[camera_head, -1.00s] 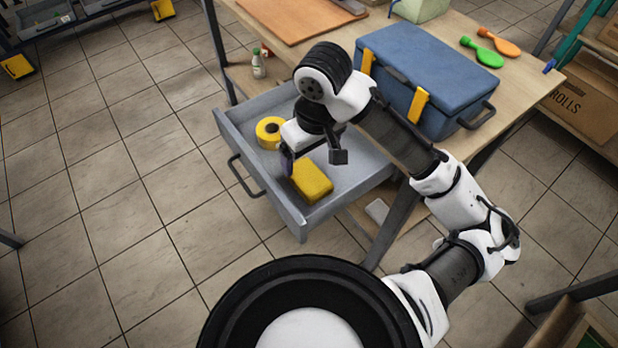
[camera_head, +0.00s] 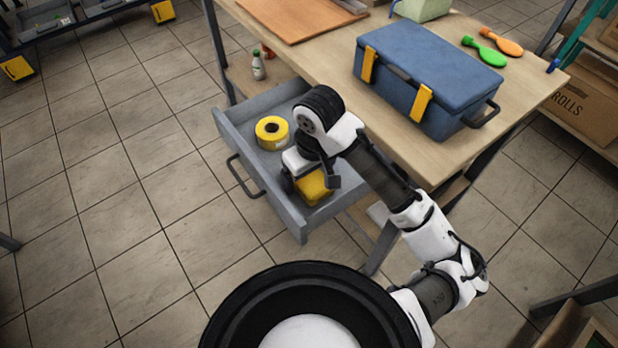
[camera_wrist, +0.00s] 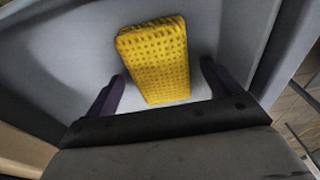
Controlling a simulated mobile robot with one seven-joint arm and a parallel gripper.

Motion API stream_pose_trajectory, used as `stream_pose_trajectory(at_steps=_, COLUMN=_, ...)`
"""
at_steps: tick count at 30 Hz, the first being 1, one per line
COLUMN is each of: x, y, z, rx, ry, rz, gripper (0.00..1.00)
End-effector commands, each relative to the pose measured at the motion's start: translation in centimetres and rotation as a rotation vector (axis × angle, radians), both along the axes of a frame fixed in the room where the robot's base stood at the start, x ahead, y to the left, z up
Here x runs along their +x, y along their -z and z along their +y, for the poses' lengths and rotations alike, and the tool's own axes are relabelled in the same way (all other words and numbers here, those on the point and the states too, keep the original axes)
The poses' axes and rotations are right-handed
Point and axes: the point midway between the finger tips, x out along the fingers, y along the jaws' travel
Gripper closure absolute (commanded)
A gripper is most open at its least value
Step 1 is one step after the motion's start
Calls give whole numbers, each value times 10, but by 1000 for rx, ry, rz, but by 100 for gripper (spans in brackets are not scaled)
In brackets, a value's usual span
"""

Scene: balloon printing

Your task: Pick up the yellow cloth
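The yellow cloth (camera_head: 312,189) is a folded, thick block lying in the open grey drawer (camera_head: 292,226), near its front right corner. In the head view my gripper (camera_head: 308,184) is right over it and hides part of it. In the wrist view the cloth (camera_wrist: 157,60) shows a dimpled surface and lies flat on the drawer floor. My gripper (camera_wrist: 162,88) is open, with one dark finger on each side of the cloth's near end. The fingers look apart from the cloth, with drawer floor showing between.
A yellow tape roll (camera_head: 272,132) lies in the drawer, left of my arm. The drawer walls stand close around the cloth. A small bottle (camera_head: 258,66) stands on the lower shelf.

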Motion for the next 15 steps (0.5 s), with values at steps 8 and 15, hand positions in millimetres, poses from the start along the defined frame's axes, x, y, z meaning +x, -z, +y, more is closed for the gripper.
stream_pose_trajectory(at_steps=8, x=0, y=0, z=0, rx=0, ry=0, rz=0, gripper=46)
stream_pose_trajectory(at_steps=15, x=0, y=0, z=0, rx=0, ry=0, rz=0, gripper=59)
